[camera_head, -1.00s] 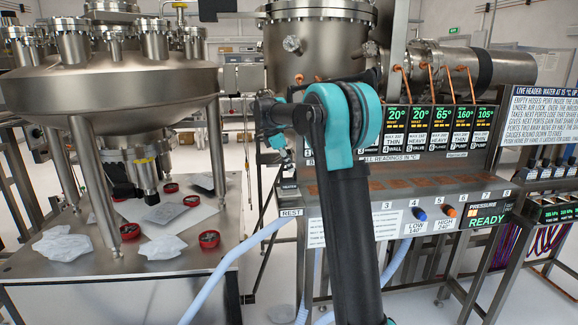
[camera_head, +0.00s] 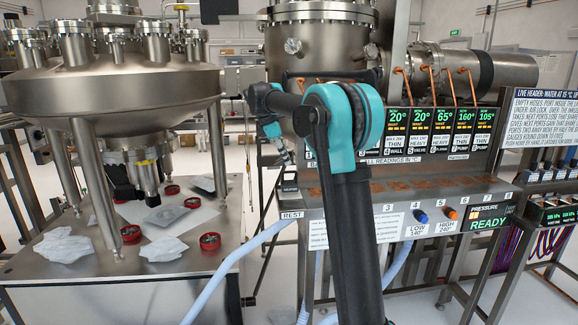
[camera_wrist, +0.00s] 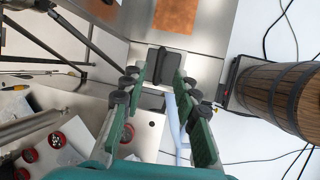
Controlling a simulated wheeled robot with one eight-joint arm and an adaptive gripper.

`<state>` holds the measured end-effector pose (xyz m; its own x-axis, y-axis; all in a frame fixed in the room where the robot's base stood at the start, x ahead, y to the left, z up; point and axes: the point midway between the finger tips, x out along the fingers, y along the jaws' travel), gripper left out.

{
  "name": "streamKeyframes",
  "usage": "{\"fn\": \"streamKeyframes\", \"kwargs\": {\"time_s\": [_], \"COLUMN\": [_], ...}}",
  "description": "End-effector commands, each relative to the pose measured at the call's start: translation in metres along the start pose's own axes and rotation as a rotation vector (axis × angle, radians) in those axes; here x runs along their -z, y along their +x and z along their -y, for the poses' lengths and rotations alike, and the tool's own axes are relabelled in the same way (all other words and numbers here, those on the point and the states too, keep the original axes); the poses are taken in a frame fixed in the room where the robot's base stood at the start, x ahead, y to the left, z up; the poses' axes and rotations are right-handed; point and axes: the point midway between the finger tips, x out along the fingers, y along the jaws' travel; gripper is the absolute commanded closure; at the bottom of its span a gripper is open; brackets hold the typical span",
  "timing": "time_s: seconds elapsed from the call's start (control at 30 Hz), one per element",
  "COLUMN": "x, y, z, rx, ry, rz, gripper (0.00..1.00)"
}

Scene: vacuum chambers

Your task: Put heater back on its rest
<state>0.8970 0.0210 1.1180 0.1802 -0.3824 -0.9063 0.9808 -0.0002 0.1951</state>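My gripper (camera_head: 284,157) is above the left end of the steel bench, pointing down. In the wrist view its two green-padded fingers (camera_wrist: 158,76) are spread, with a gap between the tips. A dark block (camera_wrist: 168,62) on a pale plate shows between and just beyond the tips; it looks like the heater, but I cannot be sure, nor whether the fingers touch it.
The bench front (camera_head: 355,224) carries blue and orange knobs, with temperature displays (camera_head: 440,130) behind. A steel table (camera_head: 190,262) with red-rimmed dishes and crumpled white sheets stands left under a large chamber. Pale blue hoses (camera_head: 236,262) hang in front. A wooden barrel (camera_wrist: 275,98) shows in the wrist view.

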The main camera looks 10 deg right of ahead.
Motion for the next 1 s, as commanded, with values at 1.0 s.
{"fn": "streamKeyframes", "kwargs": {"time_s": [1.0], "x": [-0.013], "y": [0.015], "z": [0.092], "rx": [0.007], "ry": [0.418], "rz": [-0.121], "gripper": [0.7]}}
